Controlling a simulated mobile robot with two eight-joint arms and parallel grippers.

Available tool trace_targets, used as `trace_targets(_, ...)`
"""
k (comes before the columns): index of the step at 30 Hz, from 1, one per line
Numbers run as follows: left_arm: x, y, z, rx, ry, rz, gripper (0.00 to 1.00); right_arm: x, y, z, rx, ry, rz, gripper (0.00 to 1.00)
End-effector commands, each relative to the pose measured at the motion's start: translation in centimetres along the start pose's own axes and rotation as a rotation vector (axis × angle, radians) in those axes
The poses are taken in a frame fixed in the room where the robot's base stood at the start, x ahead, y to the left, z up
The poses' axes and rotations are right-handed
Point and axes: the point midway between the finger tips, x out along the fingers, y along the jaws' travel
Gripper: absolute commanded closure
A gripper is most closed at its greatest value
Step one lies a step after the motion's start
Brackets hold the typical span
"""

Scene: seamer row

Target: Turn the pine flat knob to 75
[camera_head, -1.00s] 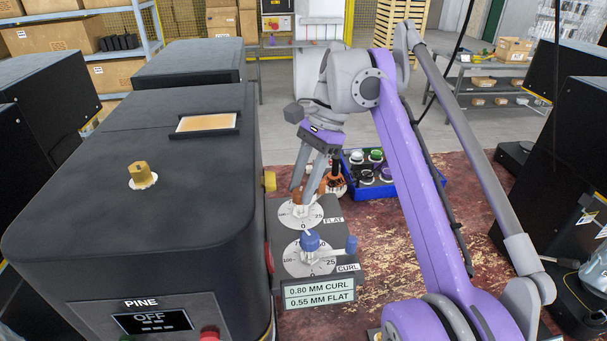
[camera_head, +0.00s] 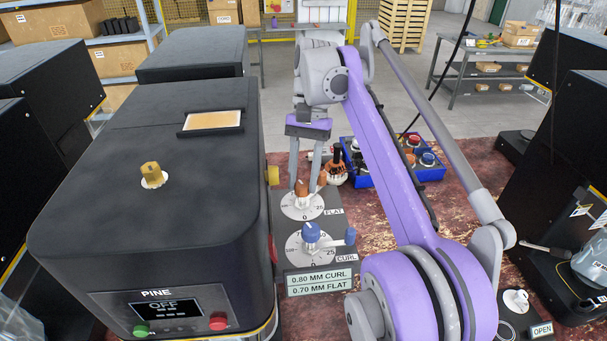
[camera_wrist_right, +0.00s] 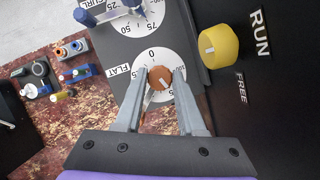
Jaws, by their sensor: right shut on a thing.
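The orange flat knob (camera_head: 302,187) stands on a white round dial (camera_head: 306,213) labelled FLAT, beside the black PINE machine (camera_head: 130,205). My right gripper (camera_head: 304,186) reaches down with one finger on each side of it. In the right wrist view, the gripper (camera_wrist_right: 159,85) is shut on the orange knob (camera_wrist_right: 160,77). The knob's pointer reading is too small to tell, and the fingers cover parts of the dial. A sign (camera_head: 319,281) reads 0.80 MM CURL and 0.70 MM FLAT. My left gripper is not in view.
The blue curl knob (camera_head: 311,233) with its side handle stands just in front of the flat dial. A yellow RUN/FREE knob (camera_wrist_right: 219,46) is on the machine's side. A blue bin (camera_head: 430,174) of parts lies behind to the right. The PINE screen (camera_head: 165,307) reads OFF.

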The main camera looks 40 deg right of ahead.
Motion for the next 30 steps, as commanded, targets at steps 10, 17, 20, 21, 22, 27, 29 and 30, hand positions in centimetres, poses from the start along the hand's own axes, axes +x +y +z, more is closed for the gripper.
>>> trace_targets(10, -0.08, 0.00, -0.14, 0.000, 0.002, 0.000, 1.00, -0.10, -0.04, 0.00, -0.017, 0.002, 0.006, 1.00)
trace_targets(17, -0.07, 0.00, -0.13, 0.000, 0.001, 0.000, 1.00, -0.10, -0.03, 0.00, -0.016, 0.002, 0.006, 0.53)
trace_targets(20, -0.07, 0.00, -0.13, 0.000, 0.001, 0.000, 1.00, -0.08, -0.03, 0.01, -0.016, 0.001, 0.006, 0.34)
trace_targets(21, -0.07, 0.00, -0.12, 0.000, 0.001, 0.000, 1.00, -0.07, -0.03, 0.01, -0.016, 0.001, 0.006, 0.31)
trace_targets(22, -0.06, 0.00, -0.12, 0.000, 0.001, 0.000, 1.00, -0.07, -0.03, 0.00, -0.016, 0.001, 0.006, 0.31)
trace_targets(27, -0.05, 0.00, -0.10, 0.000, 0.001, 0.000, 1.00, -0.03, -0.02, 0.01, -0.016, 0.001, 0.006, 0.31)
trace_targets(29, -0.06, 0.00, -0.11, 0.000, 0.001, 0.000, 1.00, -0.10, -0.03, 0.00, -0.016, 0.001, 0.006, 0.31)
trace_targets(30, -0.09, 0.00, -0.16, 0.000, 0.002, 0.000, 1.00, -0.27, -0.04, -0.01, -0.016, 0.001, 0.006, 0.31)
